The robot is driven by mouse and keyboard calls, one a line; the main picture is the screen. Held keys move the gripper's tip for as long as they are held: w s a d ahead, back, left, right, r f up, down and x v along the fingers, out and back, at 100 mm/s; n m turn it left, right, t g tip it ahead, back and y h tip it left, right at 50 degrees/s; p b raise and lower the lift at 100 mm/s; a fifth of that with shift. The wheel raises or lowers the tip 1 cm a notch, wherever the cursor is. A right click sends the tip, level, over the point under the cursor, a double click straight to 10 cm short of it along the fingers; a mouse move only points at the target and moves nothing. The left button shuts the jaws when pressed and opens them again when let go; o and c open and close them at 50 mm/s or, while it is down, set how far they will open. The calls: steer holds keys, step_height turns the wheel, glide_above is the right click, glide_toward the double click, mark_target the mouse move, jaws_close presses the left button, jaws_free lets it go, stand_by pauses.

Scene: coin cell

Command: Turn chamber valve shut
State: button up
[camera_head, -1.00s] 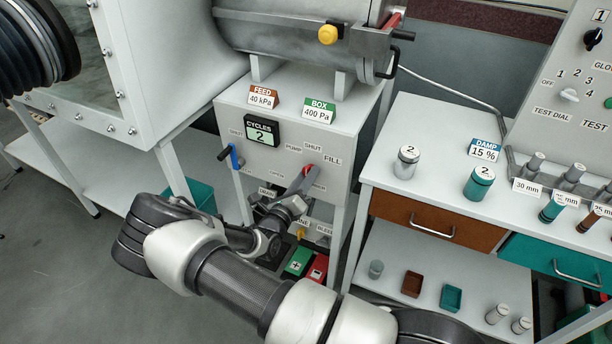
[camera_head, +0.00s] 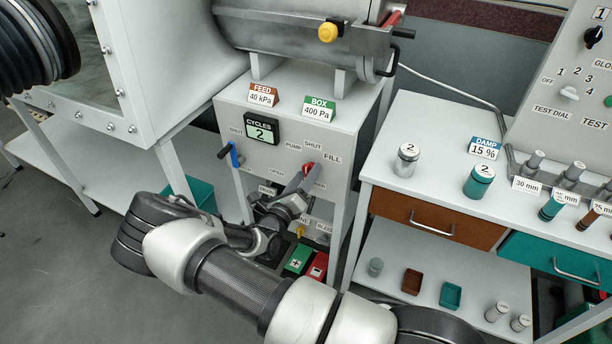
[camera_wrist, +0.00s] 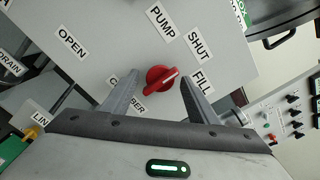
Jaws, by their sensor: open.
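The chamber valve is a round red knob (camera_wrist: 160,79) with a pale pointer line on the grey panel. In the wrist view the pointer aims up and right, between the SHUT and FILL labels. My gripper (camera_wrist: 158,75) is open, with one finger on each side of the knob; I cannot tell whether either touches it. The CHAMBER label (camera_wrist: 127,87) is partly covered by a finger. In the head view the red knob (camera_head: 308,167) shows just past my gripper (camera_head: 301,180), low on the panel's right side.
Green (camera_head: 298,261) and red (camera_head: 318,266) blocks lie below the panel. A white bench (camera_head: 440,190) with canisters stands to the right.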

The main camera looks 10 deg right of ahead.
steer(key=v, duration=1.7)
steer(key=shift+p, duration=0.4)
steer(key=s+d+r+m+g+y, duration=0.2)
steer(key=s+d+r+m+g, duration=0.45)
steer(key=r+m, duration=0.5)
steer(key=s+d+r+m+g+y, duration=0.2)
steer(key=s+d+r+m+g, duration=0.45)
steer(key=m, duration=0.75)
steer(key=s+r+m+t+y+p, duration=0.1)
steer(key=r+m+p, duration=0.3)
steer(key=r, duration=0.5)
steer(key=s+a+r+m+t+y+p, duration=0.1)
steer(key=s+r+m+y+p, duration=0.2)
steer(key=r, duration=0.6)
steer(key=s+a+r+m+t+y+p, duration=0.1)
steer(key=s+r+m+t+y+p, duration=0.1)
steer(key=r+m+p, duration=0.3)
step_height(320, 180, up, 5)
steer(key=shift+s+a+f+y, duration=0.15)
steer(key=shift+s+a+y, duration=0.1)
steer(key=shift+y, duration=0.05)
